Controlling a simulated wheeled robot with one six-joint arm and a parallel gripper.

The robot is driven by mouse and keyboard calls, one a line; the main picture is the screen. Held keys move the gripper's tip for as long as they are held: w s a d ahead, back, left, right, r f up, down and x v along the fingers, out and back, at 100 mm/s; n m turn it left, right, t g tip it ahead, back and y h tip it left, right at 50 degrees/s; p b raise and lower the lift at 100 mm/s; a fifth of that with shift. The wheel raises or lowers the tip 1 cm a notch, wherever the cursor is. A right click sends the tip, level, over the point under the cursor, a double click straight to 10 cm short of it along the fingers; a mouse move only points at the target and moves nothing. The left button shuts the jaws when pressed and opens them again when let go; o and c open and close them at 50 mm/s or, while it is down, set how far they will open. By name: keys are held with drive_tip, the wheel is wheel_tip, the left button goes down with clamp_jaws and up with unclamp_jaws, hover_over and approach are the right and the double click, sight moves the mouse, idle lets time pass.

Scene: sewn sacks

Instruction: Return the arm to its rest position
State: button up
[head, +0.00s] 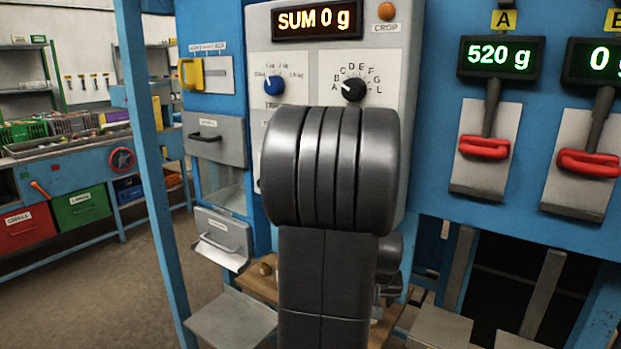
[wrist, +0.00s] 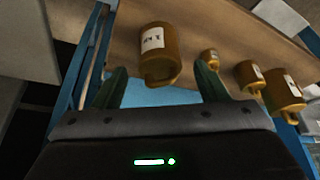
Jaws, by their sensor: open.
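My arm (head: 330,170) stands upright in the middle of the head view and hides my gripper there. In the wrist view my gripper (wrist: 162,70) has its two dark green fingers spread apart. A brass weight (wrist: 153,50) with a white label shows in the gap between the fingers, beyond the tips, and nothing is held. Whether the fingers are near it in depth is hard to tell.
More brass weights (wrist: 250,75) sit on the wooden shelf (wrist: 215,25). The sum display (head: 316,18) reads 0 g. Display A (head: 498,57) reads 520 g above a red handle (head: 485,147). A blue post (head: 150,130) stands left; open floor (head: 90,285) lies beyond it.

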drive_tip(key=x, duration=0.5)
drive_tip(key=shift+f, duration=0.1)
drive_tip(key=r, duration=0.5)
drive_tip(key=s+r, duration=0.1)
drive_tip(key=r, duration=0.1)
drive_tip(key=shift+a+r, duration=0.15)
drive_tip(key=shift+a, duration=0.15)
drive_tip(key=s+a+b, duration=0.1)
drive_tip(key=s+a, duration=1)
drive_tip(key=s, duration=0.4)
drive_tip(key=shift+r, duration=0.25)
drive_tip(key=shift+f, duration=0.1)
